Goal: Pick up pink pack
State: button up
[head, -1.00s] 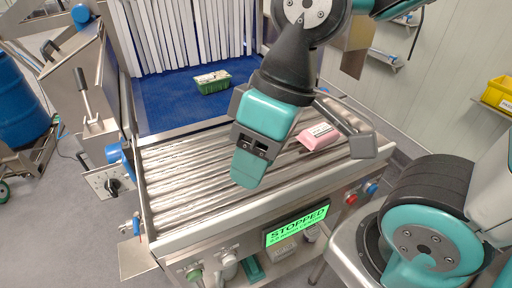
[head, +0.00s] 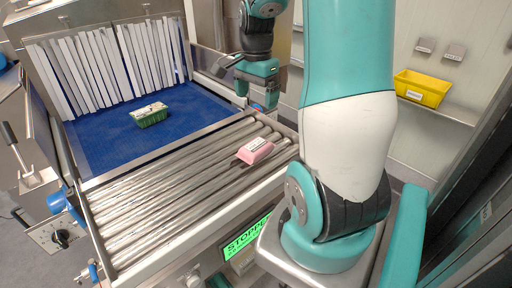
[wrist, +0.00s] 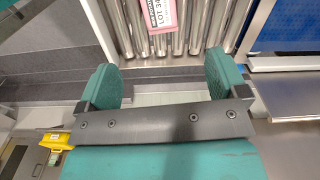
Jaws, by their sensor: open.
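The pink pack (head: 255,151) with a white label lies flat on the metal roller conveyor (head: 172,202), near its right end. It also shows at the top of the wrist view (wrist: 160,20), partly cut off by the frame edge, with printed text on its label. My gripper (head: 250,98) is beyond the pack in the head view, over the far right side of the conveyor, apart from the pack. In the wrist view its two teal fingers (wrist: 166,82) are spread wide with nothing between them.
A green tray with pale contents (head: 150,115) sits on the blue belt (head: 95,135) before white strip curtains (head: 105,62). A yellow bin (head: 422,88) is on a shelf at right. A green STOPPED display (head: 246,238) is on the conveyor front. The other rollers are bare.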

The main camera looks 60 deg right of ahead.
aim_at(256, 145)
notch_tip(256, 145, down, 12)
jog(key=shift+r+p, duration=0.15)
jog(key=shift+p, duration=1)
jog(key=shift+a+f+p, duration=0.1)
jog(key=shift+f+p, duration=1.05)
jog(key=shift+f, duration=1.55)
jog(key=c, duration=1.2)
jog(key=shift+o, duration=0.2)
jog(key=shift+r, duration=0.1)
notch_tip(256, 145, up, 20)
jog(key=b, duration=0.3)
